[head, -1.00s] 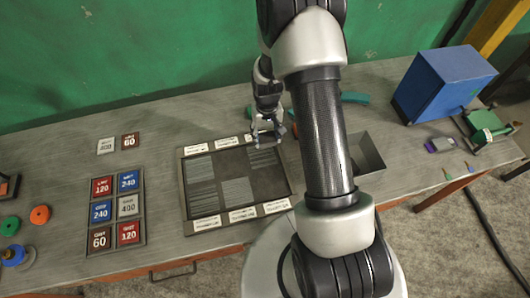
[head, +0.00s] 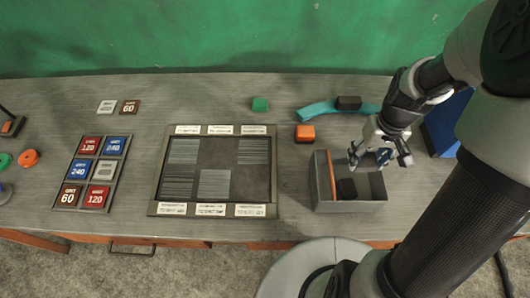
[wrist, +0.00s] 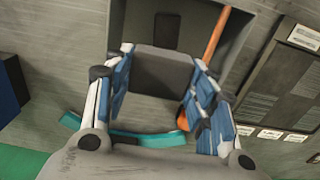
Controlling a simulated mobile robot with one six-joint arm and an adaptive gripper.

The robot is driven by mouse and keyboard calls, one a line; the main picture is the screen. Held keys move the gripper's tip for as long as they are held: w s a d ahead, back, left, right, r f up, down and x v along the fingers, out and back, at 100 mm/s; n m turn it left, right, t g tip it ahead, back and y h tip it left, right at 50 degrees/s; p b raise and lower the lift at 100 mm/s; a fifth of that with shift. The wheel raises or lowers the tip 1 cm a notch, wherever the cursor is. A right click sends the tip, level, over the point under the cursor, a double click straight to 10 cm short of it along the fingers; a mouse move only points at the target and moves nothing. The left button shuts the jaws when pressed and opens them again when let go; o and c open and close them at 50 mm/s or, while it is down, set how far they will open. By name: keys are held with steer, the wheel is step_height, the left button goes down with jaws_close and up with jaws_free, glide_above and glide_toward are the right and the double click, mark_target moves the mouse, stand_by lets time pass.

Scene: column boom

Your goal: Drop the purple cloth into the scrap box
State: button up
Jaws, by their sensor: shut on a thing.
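My gripper (head: 371,159) is over the back right part of an open grey box (head: 350,207), which looks like the scrap box. In the wrist view my gripper (wrist: 164,62) is shut on a dark grey, block-like thing (wrist: 163,75) between its blue-padded fingers. The box also shows beyond the fingers in the wrist view (wrist: 137,25). Inside the box are a black block (head: 346,188) and an upright orange strip (head: 332,178) along the left. I see no purple cloth in the current views; the held thing looks grey, not purple.
A framed tray (head: 277,185) is left of the box. A blue box (head: 440,130) is partly hidden behind my arm.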

step_height(320, 180, down, 6)
steer(key=b, duration=0.4)
steer(key=shift+a+r, duration=0.1)
steer(key=shift+r, duration=0.05)
steer(key=shift+r, duration=0.1)
steer(key=o, duration=1.1)
steer(key=shift+o, duration=0.2)
step_height(320, 180, up, 12)
